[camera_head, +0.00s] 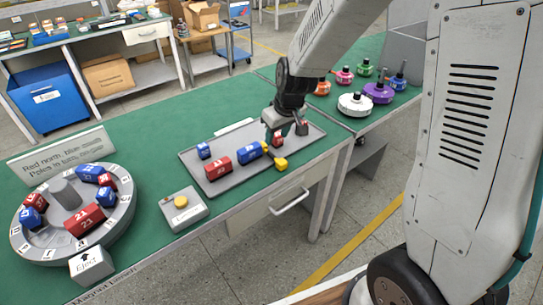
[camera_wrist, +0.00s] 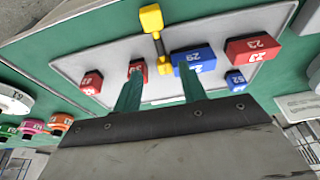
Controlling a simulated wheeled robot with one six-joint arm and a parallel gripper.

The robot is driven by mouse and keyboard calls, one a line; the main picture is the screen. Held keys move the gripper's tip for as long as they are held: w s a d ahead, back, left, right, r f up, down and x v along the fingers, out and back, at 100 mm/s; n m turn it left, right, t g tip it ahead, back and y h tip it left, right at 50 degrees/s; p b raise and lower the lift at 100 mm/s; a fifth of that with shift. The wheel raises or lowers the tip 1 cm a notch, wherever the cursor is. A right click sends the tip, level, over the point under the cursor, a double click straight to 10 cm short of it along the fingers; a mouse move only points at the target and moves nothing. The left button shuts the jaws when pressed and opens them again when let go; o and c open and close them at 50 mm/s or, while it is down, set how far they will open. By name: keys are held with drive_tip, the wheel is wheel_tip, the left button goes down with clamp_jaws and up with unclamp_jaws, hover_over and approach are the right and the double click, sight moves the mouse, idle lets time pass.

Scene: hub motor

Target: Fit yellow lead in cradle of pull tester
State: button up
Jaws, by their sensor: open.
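The yellow piece (camera_head: 280,164) lies at the tray's front edge, a small yellow block with a dark and yellow stem pointing back toward my gripper. It also shows at the top of the wrist view (camera_wrist: 151,18), its stem running down to the gap between my fingers. My gripper (camera_head: 286,130) is open above the tray, its two green fingertips (camera_wrist: 160,90) apart with nothing held between them. The left finger overlaps a red block (camera_wrist: 137,68) and the right one a blue block (camera_wrist: 194,60) in the wrist view.
The grey tray (camera_head: 199,167) holds several numbered red and blue blocks. A round grey rotor (camera_head: 115,226) with blocks stands at left, near an Eject box (camera_head: 91,264) and a yellow-button box (camera_head: 184,208). Coloured hubs (camera_head: 378,92) stand at back right.

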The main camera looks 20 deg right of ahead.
sight(272, 154)
drive_tip(key=x, duration=0.9)
drive_tip(key=shift+s+d, duration=0.1)
drive_tip(key=shift+s, duration=0.1)
drive_tip(key=shift+c, duration=0.3)
clamp_jaws()
